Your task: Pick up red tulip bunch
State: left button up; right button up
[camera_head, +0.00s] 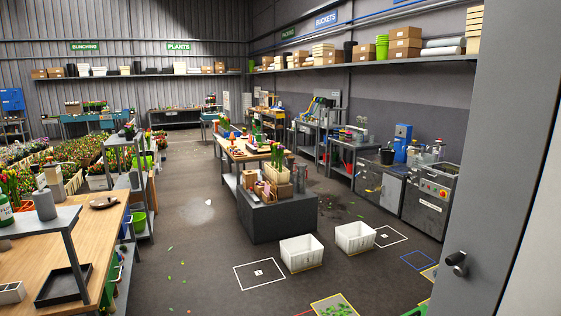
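No single red tulip bunch can be picked out for certain from here. Red and pink tulips (14,184) with green leaves stand at the left edge, by the near wooden table (98,243). More tulips (277,156) stand upright at the near end of the central bench (240,155), above a pale crate. Beds of mixed tulips (70,153) fill the left background, too small to sort by bunch. Neither of my grippers is in view.
Two white crates (302,251) (355,238) stand on the floor by a marked square (260,274). A grey panel with a dark handle (456,263) blocks the right side. Machines (430,198) line the right wall. The floor between the near table and the central bench is mostly clear.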

aim_at(271, 142)
jog(key=i+j+u, duration=0.2)
jog(key=i, duration=0.15)
jog(key=i+u, duration=0.2)
jog(key=i, duration=0.15)
jog(key=i+j, duration=0.15)
jog(key=i, duration=0.55)
jog(key=i+j+u, duration=0.1)
jog(key=i, duration=0.65)
jog(key=i+j, duration=0.15)
jog(key=i, duration=0.55)
jog(key=i+u, duration=0.1)
jog(key=i, duration=1)
jog(key=i+l+u, duration=0.1)
jog(key=i, duration=1)
jog(key=i+z, duration=0.15)
jog(key=i, duration=0.9)
jog(key=i+z, duration=0.15)
jog(key=i, duration=0.9)
jog(key=i+j+z, duration=0.15)
jog(key=i+z, duration=0.25)
jog(key=i, duration=0.15)
jog(key=i+j+z, duration=0.4)
jog(key=i+l, duration=0.1)
